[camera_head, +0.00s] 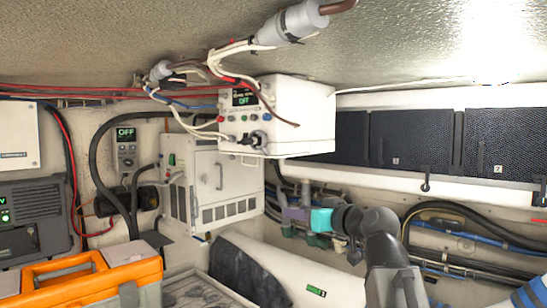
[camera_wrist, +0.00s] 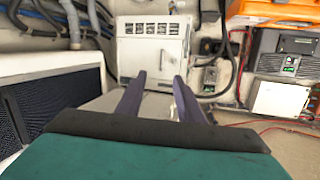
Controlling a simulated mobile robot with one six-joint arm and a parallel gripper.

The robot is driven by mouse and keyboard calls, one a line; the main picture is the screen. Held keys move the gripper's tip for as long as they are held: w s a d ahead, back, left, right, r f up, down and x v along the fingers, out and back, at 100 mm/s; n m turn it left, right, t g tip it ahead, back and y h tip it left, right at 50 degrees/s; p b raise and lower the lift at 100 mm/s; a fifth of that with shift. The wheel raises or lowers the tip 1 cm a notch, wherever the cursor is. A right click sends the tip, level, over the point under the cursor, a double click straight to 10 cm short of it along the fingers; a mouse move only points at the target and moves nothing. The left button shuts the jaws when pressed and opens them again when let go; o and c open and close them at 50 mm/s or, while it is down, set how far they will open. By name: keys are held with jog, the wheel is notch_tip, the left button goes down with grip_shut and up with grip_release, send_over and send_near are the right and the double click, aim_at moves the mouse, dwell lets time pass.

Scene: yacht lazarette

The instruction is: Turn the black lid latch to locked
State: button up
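A small black latch (camera_head: 425,181) hangs at the lower edge of the dark panels on the right wall in the head view. It looks roughly upright, with its end pointing down. A similar dark latch (camera_head: 542,191) shows at the right picture edge. I cannot tell which one is the lid latch, or its setting. My gripper (camera_wrist: 158,78) is open and empty, its two purple fingers apart in the wrist view. In the head view my gripper (camera_head: 290,215) points left, below and left of the first latch and apart from it. No latch is clear in the wrist view.
Dark panels (camera_head: 398,137) line the right wall, and hoses (camera_head: 450,215) run below them. A white control box (camera_head: 300,110) hangs ahead with cables. A white cabinet (camera_head: 230,190) stands behind it. An orange toolbox (camera_head: 80,275) is at lower left.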

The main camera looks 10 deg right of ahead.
jog(key=s+r+n+t+y+p, duration=0.1)
jog(key=s+r, duration=0.3)
jog(key=r, duration=0.8)
jog(key=shift+s+a+p, duration=0.2)
jog(key=shift+a+p, duration=0.1)
jog(key=shift+p, duration=0.1)
